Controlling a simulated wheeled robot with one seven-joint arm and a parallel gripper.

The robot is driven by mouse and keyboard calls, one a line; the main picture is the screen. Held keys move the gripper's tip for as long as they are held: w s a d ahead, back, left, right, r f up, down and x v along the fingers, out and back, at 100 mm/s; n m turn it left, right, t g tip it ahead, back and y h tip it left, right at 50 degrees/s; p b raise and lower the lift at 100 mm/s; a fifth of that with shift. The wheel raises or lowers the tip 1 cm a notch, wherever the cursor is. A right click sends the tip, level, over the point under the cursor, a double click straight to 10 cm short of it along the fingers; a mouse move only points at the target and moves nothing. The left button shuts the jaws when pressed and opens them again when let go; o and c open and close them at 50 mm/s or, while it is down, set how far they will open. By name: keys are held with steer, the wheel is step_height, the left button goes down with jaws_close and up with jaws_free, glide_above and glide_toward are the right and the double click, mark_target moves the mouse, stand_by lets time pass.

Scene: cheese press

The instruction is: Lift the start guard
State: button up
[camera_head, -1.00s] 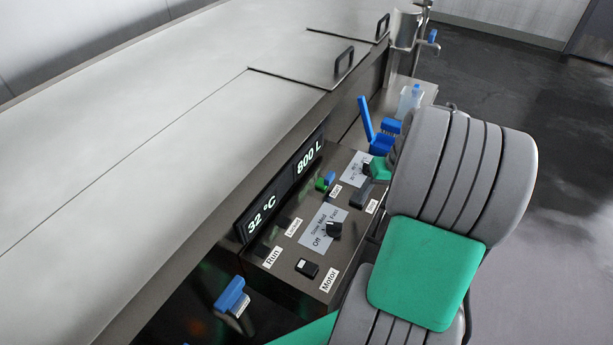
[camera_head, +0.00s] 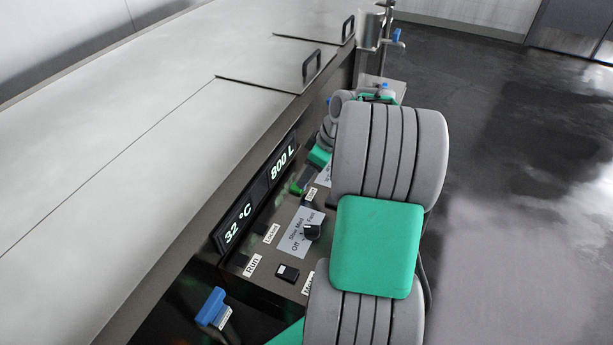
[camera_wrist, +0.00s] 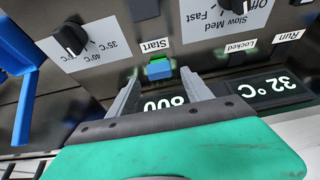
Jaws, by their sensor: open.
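The start guard (camera_wrist: 161,70) is a small blue piece with green showing at it, just below the "Start" label (camera_wrist: 154,45) in the wrist view. My gripper (camera_wrist: 159,78) is open, with one finger on each side of the guard and gaps visible between. Whether a fingertip touches it I cannot tell.
The panel also bears the speed knob (camera_head: 312,232), a black rocker switch (camera_head: 288,272) and a temperature knob (camera_wrist: 70,40). A display (camera_head: 236,226) stands along its back edge. A blue handle (camera_head: 212,306) is at lower left, and a blue lever (camera_wrist: 18,85) at the wrist view's left.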

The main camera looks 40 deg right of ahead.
mark_target(297, 180)
steer(key=shift+x, duration=1.5)
steer(key=shift+c, duration=0.4)
